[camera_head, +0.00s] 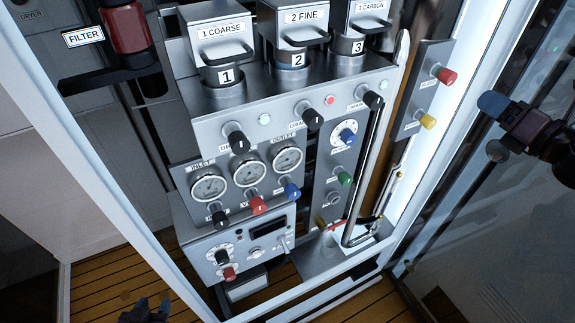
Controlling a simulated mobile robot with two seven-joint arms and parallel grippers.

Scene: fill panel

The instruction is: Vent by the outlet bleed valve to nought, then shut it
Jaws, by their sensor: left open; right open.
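The fill panel (185,178) stands inside a white frame. Three round gauges sit in a row: an inlet gauge (208,184), a middle gauge (249,172) and an outlet gauge (287,158). Below them are a black knob (219,217), a red knob (258,205) and a blue knob (291,191). Their labels are too small to read, so I cannot tell which is the outlet bleed valve. The needles are too small to read. My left gripper (145,311) is open at the bottom edge, partly cut off. My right gripper (495,128) is open at the right, apart from the panel.
Three numbered filter canisters (298,37) top the panel, with several knobs below. A side plate (413,100) carries a red knob (446,76) and a yellow knob (427,121). A bent metal pipe (374,165) stands at the panel's right. White frame posts (112,172) flank it.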

